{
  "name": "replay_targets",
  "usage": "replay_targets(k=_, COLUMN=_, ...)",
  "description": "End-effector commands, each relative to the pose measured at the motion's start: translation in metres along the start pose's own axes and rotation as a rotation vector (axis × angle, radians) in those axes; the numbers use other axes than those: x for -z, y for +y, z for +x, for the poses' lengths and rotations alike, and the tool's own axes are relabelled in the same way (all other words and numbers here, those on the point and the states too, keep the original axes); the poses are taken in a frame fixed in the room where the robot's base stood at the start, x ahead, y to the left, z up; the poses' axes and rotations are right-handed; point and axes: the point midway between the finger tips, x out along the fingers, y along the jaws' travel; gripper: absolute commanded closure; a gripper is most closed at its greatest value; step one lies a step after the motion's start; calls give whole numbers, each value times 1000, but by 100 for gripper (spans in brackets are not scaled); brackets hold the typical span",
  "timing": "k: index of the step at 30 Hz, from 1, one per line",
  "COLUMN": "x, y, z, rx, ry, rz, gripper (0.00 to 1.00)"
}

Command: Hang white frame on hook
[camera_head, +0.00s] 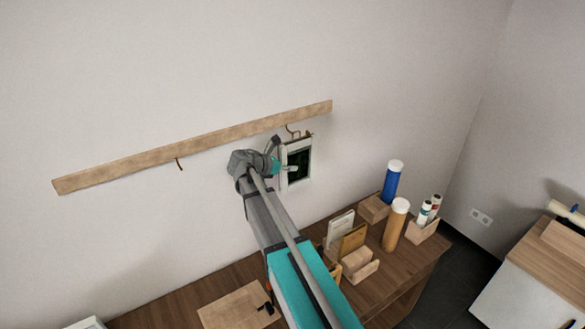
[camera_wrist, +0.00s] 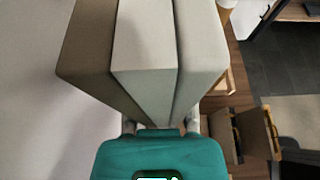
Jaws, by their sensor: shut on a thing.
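The white frame (camera_head: 297,146) with a dark green picture is upright close to the wall, just below the right end of a wooden rail. My gripper (camera_head: 288,168) is shut on its left side edge. The wrist view shows the frame (camera_wrist: 145,50) edge-on between my fingers (camera_wrist: 160,128), with a brown layer on the wall side. A brass hook (camera_head: 292,131) hangs from the rail just above the frame's top. I cannot tell whether the frame touches this hook. A second hook (camera_head: 180,164) hangs empty further left on the rail.
The wooden rail (camera_head: 200,142) runs slanted across the wall. Below stands a brown table (camera_head: 180,297) with a blue cylinder (camera_head: 391,182), an orange cylinder (camera_head: 395,228), wooden holders and a board (camera_head: 238,306).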

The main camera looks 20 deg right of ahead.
Motion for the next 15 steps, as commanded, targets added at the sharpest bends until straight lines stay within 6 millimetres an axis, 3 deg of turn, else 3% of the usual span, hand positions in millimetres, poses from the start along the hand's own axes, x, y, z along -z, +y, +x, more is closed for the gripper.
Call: replay_targets(k=15, x=2, y=23, z=0, rx=0, ry=-1, rz=0, gripper=100)
